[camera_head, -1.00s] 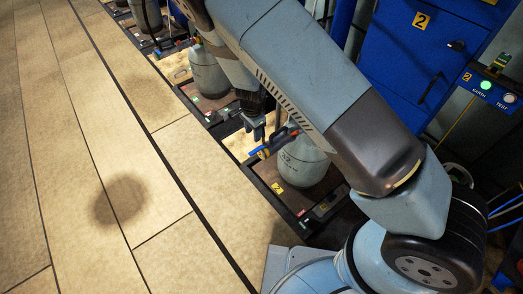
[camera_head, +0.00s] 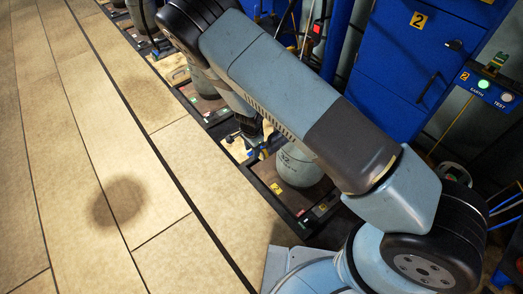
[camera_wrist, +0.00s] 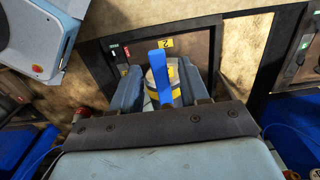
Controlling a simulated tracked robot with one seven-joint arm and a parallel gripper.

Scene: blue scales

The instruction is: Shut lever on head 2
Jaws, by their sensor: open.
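The blue lever (camera_wrist: 160,75) stands out in the wrist view, on a yellow-and-black head (camera_wrist: 174,80). It lies between the two fingers of my gripper (camera_wrist: 157,83), with gaps showing on both sides. My gripper is open. In the head view my gripper (camera_head: 258,146) is beside the top of the grey cylinder (camera_head: 298,166), and my arm hides most of the lever and head there. The cylinder stands on the scale (camera_head: 268,174) with a yellow 2 tag (camera_head: 277,189). That tag also shows beyond the lever in the wrist view (camera_wrist: 166,44).
Another grey cylinder (camera_head: 202,84) stands on a scale farther back. A blue cabinet (camera_head: 405,60) marked 2 and a panel with a lit green EARTH lamp (camera_head: 484,84) are at the right. The tiled floor (camera_head: 90,150) at the left is clear.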

